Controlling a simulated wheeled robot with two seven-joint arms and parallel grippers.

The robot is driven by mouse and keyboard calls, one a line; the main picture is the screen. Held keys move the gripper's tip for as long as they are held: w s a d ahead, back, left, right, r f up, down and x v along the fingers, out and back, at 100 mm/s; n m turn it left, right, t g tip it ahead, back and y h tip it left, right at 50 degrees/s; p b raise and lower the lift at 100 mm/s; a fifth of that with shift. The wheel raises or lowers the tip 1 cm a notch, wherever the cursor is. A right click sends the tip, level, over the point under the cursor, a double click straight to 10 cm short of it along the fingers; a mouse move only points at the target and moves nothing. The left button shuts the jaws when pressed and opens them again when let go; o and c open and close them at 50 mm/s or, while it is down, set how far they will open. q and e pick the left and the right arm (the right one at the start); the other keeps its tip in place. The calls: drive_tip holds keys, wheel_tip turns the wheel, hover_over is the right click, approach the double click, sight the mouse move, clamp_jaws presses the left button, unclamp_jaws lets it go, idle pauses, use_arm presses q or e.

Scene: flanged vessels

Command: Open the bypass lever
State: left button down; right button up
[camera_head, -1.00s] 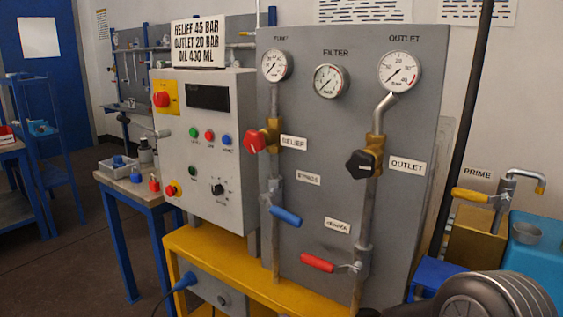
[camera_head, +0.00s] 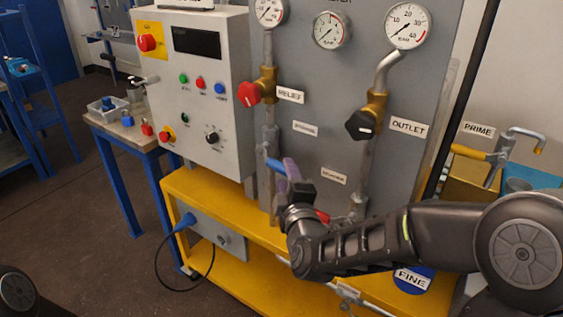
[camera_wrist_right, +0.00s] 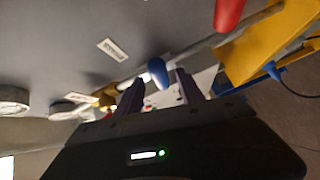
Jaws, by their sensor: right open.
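The bypass lever has a blue handle (camera_head: 275,165) on the lower part of the left pipe, under the bypass label (camera_head: 305,128). In the head view my right gripper (camera_head: 289,170) is right at the handle and hides much of it. In the right wrist view the blue handle (camera_wrist_right: 158,72) shows between the two purple fingertips of the open right gripper (camera_wrist_right: 160,84). A gap shows on both sides of the handle, and I cannot tell whether a finger touches it. My left gripper is out of view.
A red lever handle (camera_head: 322,216) is half hidden behind my right wrist; it also shows in the right wrist view (camera_wrist_right: 229,12). The red relief knob (camera_head: 249,94) and black outlet knob (camera_head: 360,125) sit above. The yellow stand (camera_head: 205,190) is below.

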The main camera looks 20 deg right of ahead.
drive_tip(key=w, duration=0.6)
drive_tip(key=shift+w+d+f, duration=0.15)
drive_tip(key=shift+w+d, duration=0.15)
drive_tip(key=shift+d, duration=0.1)
drive_tip(key=shift+c, duration=0.6)
clamp_jaws()
idle(0.4)
